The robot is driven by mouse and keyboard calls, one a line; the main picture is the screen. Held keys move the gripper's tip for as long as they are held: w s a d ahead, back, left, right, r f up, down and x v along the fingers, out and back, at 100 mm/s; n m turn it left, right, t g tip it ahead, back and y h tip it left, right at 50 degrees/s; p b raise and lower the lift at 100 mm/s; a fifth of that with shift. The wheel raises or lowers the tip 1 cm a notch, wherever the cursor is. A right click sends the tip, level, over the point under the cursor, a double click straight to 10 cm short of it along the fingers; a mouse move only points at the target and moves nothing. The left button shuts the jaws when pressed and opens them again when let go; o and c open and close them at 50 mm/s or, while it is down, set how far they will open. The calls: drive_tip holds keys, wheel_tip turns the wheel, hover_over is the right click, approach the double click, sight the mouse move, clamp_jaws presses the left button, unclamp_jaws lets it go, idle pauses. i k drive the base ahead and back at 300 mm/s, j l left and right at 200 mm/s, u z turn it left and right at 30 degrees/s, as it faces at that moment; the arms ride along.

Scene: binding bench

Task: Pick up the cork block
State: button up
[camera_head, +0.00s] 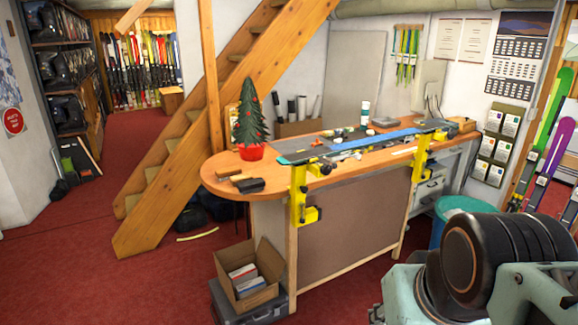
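The bench (218,190) has a rounded orange-brown wooden top. Small blocks lie near its left end: a brown block (228,171), a thin tan piece (241,178) and a dark block (250,186). A light brown block (463,123) sits at the far right end. The brown and light brown blocks are cork-like in colour, but I cannot tell at this size which one is the cork block. My gripper is not in view; only part of my arm shows at the lower right, apart from the bench.
A ski (405,133) lies across the bench in yellow clamps (300,195). A small tree in a red pot (251,151) stands behind the left blocks. A wooden staircase (180,160) rises behind. Red carpet at left is clear.

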sight(234, 179)
drive_tip(key=i+l+u, duration=0.15)
drive_tip(key=i, duration=1)
drive_tip(key=i+l+u, duration=0.1)
drive_tip(key=i+u, duration=0.25)
drive_tip(key=i+l+u, duration=0.35)
drive_tip(key=i, duration=0.15)
drive_tip(key=j, duration=0.1)
